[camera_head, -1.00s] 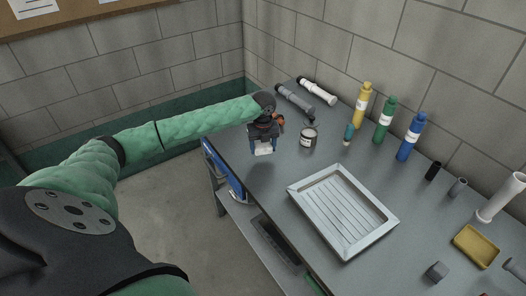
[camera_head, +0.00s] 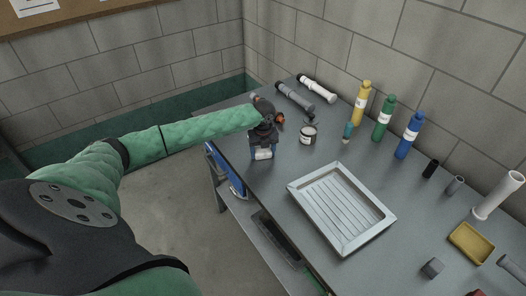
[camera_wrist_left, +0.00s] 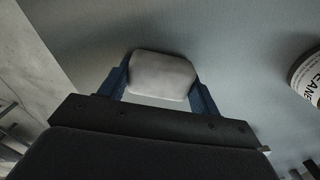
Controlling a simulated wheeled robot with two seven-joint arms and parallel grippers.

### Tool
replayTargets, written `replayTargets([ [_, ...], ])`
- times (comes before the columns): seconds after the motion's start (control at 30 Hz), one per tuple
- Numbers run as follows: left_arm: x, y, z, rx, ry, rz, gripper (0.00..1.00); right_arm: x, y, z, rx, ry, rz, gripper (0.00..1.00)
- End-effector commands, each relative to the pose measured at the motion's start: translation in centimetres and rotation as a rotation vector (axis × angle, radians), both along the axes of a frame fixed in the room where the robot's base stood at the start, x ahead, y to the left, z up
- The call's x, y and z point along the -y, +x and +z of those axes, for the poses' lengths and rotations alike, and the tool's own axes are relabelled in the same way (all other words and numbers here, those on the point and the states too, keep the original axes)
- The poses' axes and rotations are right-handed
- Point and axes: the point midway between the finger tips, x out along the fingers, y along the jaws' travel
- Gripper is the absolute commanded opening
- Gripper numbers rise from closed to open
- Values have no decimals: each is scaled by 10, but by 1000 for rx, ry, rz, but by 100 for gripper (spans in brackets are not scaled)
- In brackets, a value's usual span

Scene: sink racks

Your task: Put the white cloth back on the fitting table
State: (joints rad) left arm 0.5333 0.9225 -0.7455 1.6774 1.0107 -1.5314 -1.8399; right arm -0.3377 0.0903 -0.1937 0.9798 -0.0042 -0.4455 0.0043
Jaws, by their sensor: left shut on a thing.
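The white cloth (camera_wrist_left: 162,75) shows as a small, pale folded pad between the two blue fingers of my left gripper (camera_wrist_left: 160,88) in the left wrist view. The gripper is shut on it. In the head view my left gripper (camera_head: 262,153) points down over the left end of the grey fitting table (camera_head: 262,186), with the white cloth (camera_head: 263,154) at its fingertips. The cloth is at or just above the tabletop; I cannot tell whether it touches. My right gripper is not in view.
A labelled tin (camera_head: 308,135) stands just right of my left gripper. Pipes (camera_head: 295,98), yellow, green and blue bottles (camera_head: 408,136) line the back. A ridged metal tray (camera_head: 341,208) lies in front. The table's left edge is close to the gripper.

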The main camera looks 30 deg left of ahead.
Motion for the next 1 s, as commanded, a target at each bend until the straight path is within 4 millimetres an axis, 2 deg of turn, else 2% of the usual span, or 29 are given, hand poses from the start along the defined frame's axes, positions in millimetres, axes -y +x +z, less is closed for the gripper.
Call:
replayTargets([
  [0.3,2,-3,-13,-9,-1,-1,38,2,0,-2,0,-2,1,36],
  [0.33,2,-4,-14,-9,-1,-1,69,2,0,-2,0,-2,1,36],
  [0.4,2,-4,-15,-11,0,-1,83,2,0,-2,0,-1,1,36],
  [0.43,2,-5,-16,-13,0,-2,85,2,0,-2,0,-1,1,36],
  [1.0,1,-6,-18,-18,1,0,85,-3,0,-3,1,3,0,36],
])
